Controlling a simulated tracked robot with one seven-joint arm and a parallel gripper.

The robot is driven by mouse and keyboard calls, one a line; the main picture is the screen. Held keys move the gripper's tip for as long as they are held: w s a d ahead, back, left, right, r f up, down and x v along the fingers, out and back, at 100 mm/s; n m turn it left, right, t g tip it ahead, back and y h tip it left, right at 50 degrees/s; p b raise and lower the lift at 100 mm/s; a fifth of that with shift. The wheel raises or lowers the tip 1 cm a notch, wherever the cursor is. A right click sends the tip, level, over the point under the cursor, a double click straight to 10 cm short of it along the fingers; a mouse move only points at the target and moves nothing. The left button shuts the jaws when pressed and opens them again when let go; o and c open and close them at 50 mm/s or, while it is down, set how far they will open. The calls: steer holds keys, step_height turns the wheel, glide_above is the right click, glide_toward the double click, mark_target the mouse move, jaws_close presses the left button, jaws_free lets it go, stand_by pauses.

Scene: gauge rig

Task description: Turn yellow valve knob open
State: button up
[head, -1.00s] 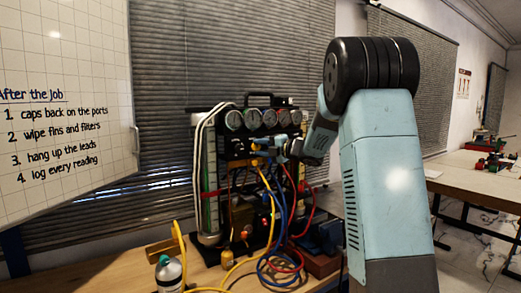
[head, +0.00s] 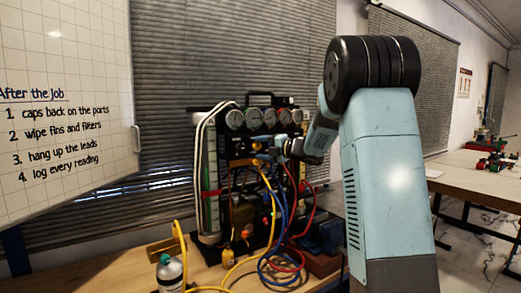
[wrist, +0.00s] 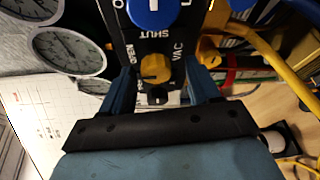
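The yellow valve knob (wrist: 155,68) is on a black panel in the wrist view, near the labels OPEN, SHUT and VAC. I cannot tell which label it points to. My gripper (wrist: 158,78) is open, with one blue finger on each side of the knob and visible gaps between. In the head view my gripper (head: 272,147) is in front of the gauge rig (head: 240,165), below its row of dials. A small yellow part (head: 257,146) shows just left of the fingers there.
A larger blue knob (wrist: 152,10) lies close beyond the yellow one. White gauges (wrist: 68,48) are to the left, and a yellow hose (wrist: 265,52) is to the right. Coiled hoses (head: 280,265) and a bottle (head: 170,273) are on the bench below.

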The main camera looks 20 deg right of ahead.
steer(key=shift+r, duration=0.1)
steer(key=shift+s+d, duration=0.2)
steer(key=shift+d, duration=0.05)
steer(key=f+v, duration=0.1)
steer(key=v, duration=1.2)
steer(key=shift+r, duration=0.4)
